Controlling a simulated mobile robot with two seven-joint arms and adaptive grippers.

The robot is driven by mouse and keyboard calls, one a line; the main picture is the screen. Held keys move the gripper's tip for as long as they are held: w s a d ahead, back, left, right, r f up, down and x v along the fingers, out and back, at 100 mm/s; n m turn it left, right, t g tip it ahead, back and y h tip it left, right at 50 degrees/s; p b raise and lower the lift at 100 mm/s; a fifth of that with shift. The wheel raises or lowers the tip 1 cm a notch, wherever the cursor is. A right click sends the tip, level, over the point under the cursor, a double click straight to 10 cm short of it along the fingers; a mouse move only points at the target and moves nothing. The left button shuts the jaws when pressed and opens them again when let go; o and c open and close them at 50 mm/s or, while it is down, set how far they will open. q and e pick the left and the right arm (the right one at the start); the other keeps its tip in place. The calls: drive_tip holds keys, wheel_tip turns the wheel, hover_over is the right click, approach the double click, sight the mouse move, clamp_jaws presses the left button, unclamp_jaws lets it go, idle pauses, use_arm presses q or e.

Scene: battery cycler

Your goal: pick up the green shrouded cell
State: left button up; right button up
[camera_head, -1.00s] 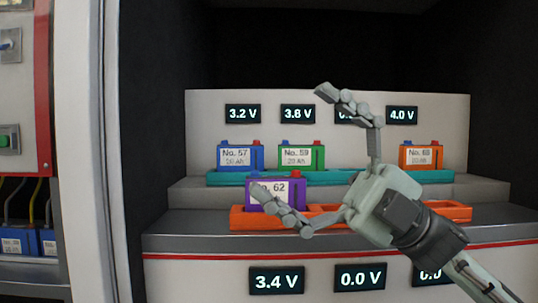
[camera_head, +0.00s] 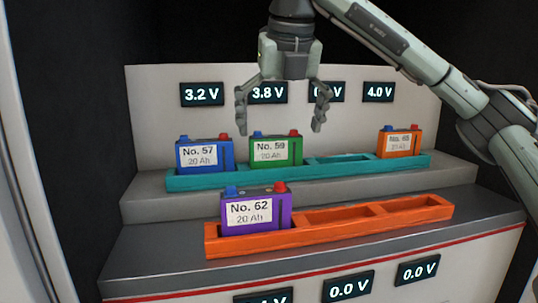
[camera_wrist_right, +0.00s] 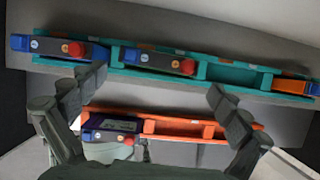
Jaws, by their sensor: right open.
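The green cell No. 59 (camera_head: 276,151) stands upright in the teal tray (camera_head: 345,173), second from the left, with a blue and a red terminal on top. In the right wrist view it shows from above as a dark block (camera_wrist_right: 157,62) with its terminals. My right gripper (camera_head: 280,127) points down with its fingers spread wide. It is open and empty, above the green cell and a little to the right in the head view. The right wrist view shows its fingers (camera_wrist_right: 157,88) apart with nothing between them. My left gripper is not in view.
The blue cell No. 57 (camera_head: 204,154) stands left of the green one; an orange cell (camera_head: 400,142) is at the tray's right end. The slot between green and orange is empty. The purple cell No. 62 (camera_head: 256,210) sits in the front orange tray (camera_head: 225,246). Voltage displays line the back panel.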

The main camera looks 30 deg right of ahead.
sight(277, 137)
drive_tip(key=x, duration=0.5)
drive_tip(key=shift+w+f, duration=0.1)
drive_tip(key=shift+w, duration=0.2)
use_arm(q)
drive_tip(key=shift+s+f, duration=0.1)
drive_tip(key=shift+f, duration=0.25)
use_arm(e)
drive_tip(key=c, duration=1.3)
drive_tip(key=shift+c, duration=0.2)
wheel_tip(277, 137, up, 7)
drive_tip(key=shift+r+p, duration=0.1)
drive_tip(key=shift+p, duration=0.35)
wheel_tip(277, 137, up, 2)
drive_tip(key=shift+r, duration=0.1)
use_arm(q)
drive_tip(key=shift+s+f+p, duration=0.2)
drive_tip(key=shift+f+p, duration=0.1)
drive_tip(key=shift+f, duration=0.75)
use_arm(e)
drive_tip(key=shift+r, duration=0.4)
